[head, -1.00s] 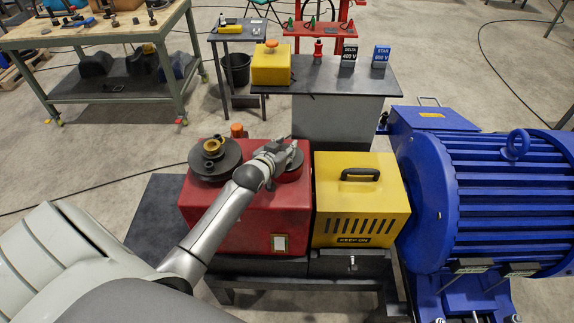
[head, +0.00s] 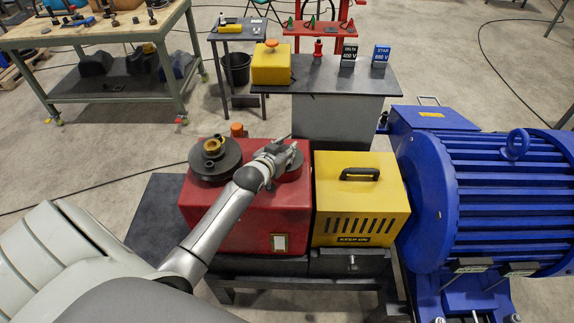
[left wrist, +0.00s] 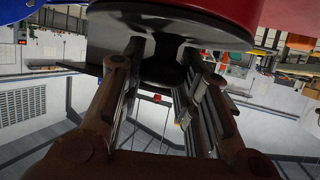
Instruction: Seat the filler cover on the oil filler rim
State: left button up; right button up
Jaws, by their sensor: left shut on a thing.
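A round grey cover (head: 294,171) is at the right end of the red gearbox housing (head: 240,225). My left gripper (head: 281,153) is over it and hides much of it. In the left wrist view the fingers (left wrist: 162,55) are shut on the dark knob of the cover (left wrist: 108,36), with red housing beyond. The filler rim is hidden behind the cover. I cannot tell whether the cover sits flat on it. My right gripper is not in view.
A dark round part with a brass ring (head: 212,147) sits on the housing's left end, near an orange cap (head: 237,130). A yellow guard (head: 360,205) stands close on the right, then a blue motor (head: 510,200). A grey cabinet (head: 340,105) stands behind.

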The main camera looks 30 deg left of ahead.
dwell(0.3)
pick_arm(q)
jog(key=o, duration=1.2)
jog(key=shift+f, duration=0.1)
jog(key=v, duration=1.2)
